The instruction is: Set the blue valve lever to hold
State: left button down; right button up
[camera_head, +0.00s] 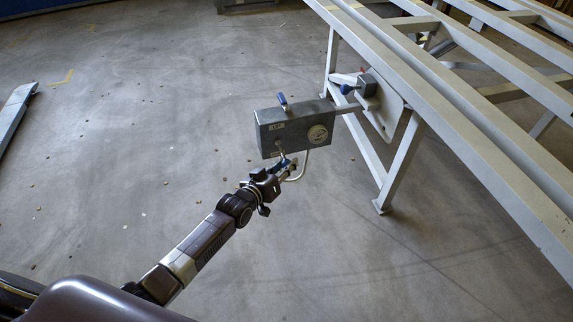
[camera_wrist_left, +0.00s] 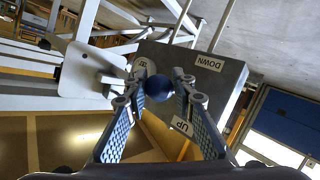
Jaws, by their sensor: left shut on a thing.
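The grey valve box (camera_head: 291,128) hangs beside the frame in the head view, and its face shows in the wrist view (camera_wrist_left: 226,79). My left gripper (camera_head: 287,167) is at the box's lower edge. In the left wrist view its fingers (camera_wrist_left: 160,82) are shut on the round blue knob of the valve lever (camera_wrist_left: 158,88). The lever's shaft is mostly hidden behind the knob. A DOWN label (camera_wrist_left: 209,62) and an UP label (camera_wrist_left: 183,127) show on the box. Another pale marking beside the left fingertip is partly covered. My right gripper is not in view.
A second blue handle (camera_head: 282,101) stands on top of the box. The pale steel frame (camera_head: 470,135) fills the right side. A bent pipe runs below the box.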

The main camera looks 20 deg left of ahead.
pick_arm(q)
jog(key=shift+w+a+r, duration=0.2)
jog(key=shift+w+r, duration=0.15)
jog(key=shift+r, duration=0.4)
jog(key=c, duration=1.7)
grip_release()
jog(key=shift+s, duration=0.1)
jog(key=shift+o, duration=0.4)
jog(key=shift+s+f, duration=0.2)
jog(key=shift+f, duration=0.1)
jog(key=v, duration=1.2)
jog(key=shift+w, duration=0.1)
